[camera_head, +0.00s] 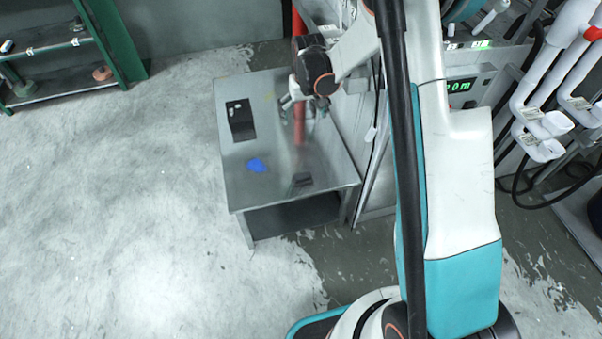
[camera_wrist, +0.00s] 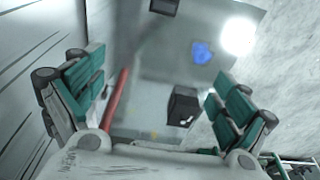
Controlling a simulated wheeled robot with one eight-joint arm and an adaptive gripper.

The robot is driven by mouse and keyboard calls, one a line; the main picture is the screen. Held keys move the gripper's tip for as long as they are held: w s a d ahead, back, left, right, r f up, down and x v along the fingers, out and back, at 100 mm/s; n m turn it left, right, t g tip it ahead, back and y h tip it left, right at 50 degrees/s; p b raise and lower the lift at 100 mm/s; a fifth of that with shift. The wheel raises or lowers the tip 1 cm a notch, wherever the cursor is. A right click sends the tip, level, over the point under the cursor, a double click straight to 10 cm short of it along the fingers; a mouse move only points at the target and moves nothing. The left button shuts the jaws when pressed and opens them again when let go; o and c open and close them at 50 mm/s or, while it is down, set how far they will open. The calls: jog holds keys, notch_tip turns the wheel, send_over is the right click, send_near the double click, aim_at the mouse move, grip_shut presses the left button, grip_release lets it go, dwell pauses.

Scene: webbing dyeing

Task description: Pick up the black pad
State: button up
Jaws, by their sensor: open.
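Two dark things lie on the metal table (camera_head: 232,182). A small flat black piece, which looks like the black pad (camera_head: 301,180), lies near the front edge; it shows at the top of the wrist view (camera_wrist: 164,6). A larger black block (camera_head: 241,121) with white marks sits at the back left; in the wrist view it is right of centre (camera_wrist: 183,106). I cannot be sure which is the pad. My gripper (camera_head: 297,104) is over the back part of the table, open and empty. Its teal fingers stand wide apart in the wrist view (camera_wrist: 155,92), with table surface between them.
A blue piece (camera_head: 257,165) lies on the table left of the small black piece; it shows in the wrist view (camera_wrist: 202,52). A red upright pole (camera_head: 298,20) stands behind the table. A machine with white pipes (camera_head: 540,120) is at right. The floor at left is clear.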

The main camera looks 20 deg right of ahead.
notch_tip(320, 180, down, 11)
jog(key=w+g, duration=0.1)
jog(key=w, duration=0.1)
jog(key=b, duration=0.2)
send_over(303, 175)
jog(key=shift+g, duration=0.4)
jog(key=f, duration=1.1)
jog(key=w+f, duration=0.1)
jog(key=f, duration=0.5)
jog(key=shift+a+f, duration=0.1)
jog(key=shift+f, duration=0.2)
jog(key=shift+s+f+b, duration=0.15)
jog(key=shift+f+b, duration=0.3)
jog(key=shift+f, duration=0.55)
jog(key=shift+s+f+b, duration=0.2)
jog(key=shift+f+b, duration=0.3)
jog(key=shift+f, duration=0.5)
jog(key=shift+s+f+b, duration=0.15)
jog(key=shift+f+b, duration=0.3)
jog(key=shift+f, duration=0.55)
jog(key=shift+r, duration=0.1)
jog(key=c, duration=1.5)
